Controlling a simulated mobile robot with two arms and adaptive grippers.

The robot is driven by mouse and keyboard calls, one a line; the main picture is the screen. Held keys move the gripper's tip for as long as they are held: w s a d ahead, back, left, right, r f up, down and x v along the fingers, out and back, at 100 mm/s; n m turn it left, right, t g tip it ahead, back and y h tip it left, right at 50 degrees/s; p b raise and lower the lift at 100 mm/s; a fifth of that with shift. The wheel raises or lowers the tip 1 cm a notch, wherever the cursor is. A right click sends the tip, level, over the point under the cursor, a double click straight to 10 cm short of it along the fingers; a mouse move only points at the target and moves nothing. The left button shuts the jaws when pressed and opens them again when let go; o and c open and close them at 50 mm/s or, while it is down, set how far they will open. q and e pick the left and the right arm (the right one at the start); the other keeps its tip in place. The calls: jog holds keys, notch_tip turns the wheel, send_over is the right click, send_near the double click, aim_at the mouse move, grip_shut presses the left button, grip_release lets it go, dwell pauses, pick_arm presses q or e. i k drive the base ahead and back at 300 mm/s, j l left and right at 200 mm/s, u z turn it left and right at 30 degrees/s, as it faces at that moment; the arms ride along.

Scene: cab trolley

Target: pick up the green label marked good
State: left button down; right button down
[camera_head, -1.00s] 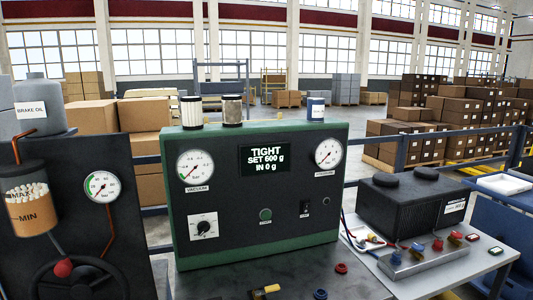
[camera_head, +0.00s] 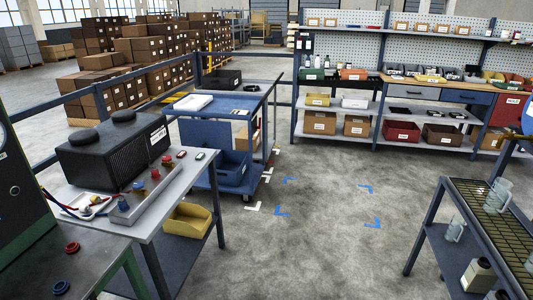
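A small green piece with a pale centre (camera_head: 200,155) lies at the far right corner of the grey table. It looks like a label, but its writing is too small to read. A similar red piece (camera_head: 181,154) lies just left of it. Neither of my grippers is in view, so nothing shows near the green piece.
A black ribbed unit (camera_head: 115,152) and a grey block with coloured terminals (camera_head: 140,190) share the grey table (camera_head: 185,190). A blue trolley (camera_head: 235,110) stands behind, and a mesh-topped rack (camera_head: 490,225) stands at right. Open floor (camera_head: 320,240) lies between.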

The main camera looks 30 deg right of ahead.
aim_at(199, 158)
jog(key=z, duration=0.5)
jog(key=i+l+u, duration=0.15)
jog(key=i+l, duration=0.8)
jog(key=i+l+u, duration=0.15)
jog(key=i+l, duration=0.8)
jog(key=l, duration=0.1)
